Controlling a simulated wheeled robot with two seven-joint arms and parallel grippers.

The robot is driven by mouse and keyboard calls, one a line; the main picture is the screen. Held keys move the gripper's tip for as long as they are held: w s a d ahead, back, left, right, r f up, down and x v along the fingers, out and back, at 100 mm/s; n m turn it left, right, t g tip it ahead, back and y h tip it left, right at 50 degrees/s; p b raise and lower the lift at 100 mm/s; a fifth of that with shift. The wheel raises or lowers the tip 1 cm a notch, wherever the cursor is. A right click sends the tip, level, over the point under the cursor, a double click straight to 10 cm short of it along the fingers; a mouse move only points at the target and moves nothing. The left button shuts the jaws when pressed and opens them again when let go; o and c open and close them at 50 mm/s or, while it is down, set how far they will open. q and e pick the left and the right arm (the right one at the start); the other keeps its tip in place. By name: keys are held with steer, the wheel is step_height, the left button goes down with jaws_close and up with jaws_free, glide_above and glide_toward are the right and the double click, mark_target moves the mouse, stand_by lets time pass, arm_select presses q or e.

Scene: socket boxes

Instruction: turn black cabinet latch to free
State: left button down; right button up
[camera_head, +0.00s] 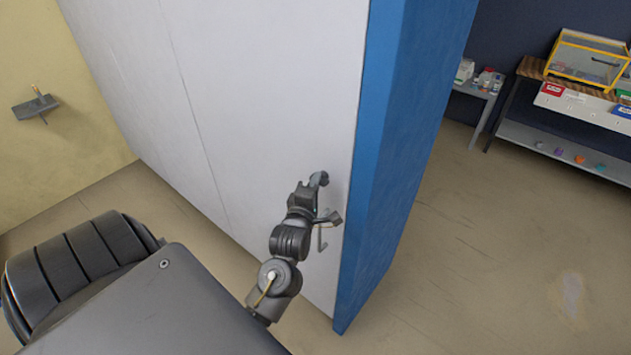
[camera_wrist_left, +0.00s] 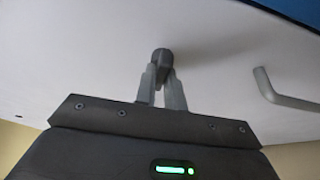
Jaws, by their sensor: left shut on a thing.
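The cabinet (camera_head: 270,70) has a white front and a blue side. The black latch (camera_wrist_left: 162,58) is a small dark knob-like piece on the white front; in the head view the latch (camera_head: 320,178) shows near the front's right edge. My left gripper (camera_wrist_left: 162,80) is shut on the latch, one finger on each side of it. In the head view my left gripper (camera_head: 312,190) reaches up to the latch, and its wrist hides part of the white front. My right gripper is in neither view.
A grey bar handle (camera_head: 322,236) sits below the latch; it also shows in the wrist view (camera_wrist_left: 285,98). A shelf bench (camera_head: 570,105) with boxes and a small side table (camera_head: 476,92) stand far right. A small wall shelf (camera_head: 36,107) is at left. Floor right of the cabinet is clear.

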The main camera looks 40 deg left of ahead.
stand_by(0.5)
arm_select(q)
steer(key=c, duration=1.5)
jaws_free()
steer(key=b+v, duration=0.3)
steer(key=v, duration=0.8)
steer(key=shift+b, duration=0.3)
steer(key=shift+w, duration=0.1)
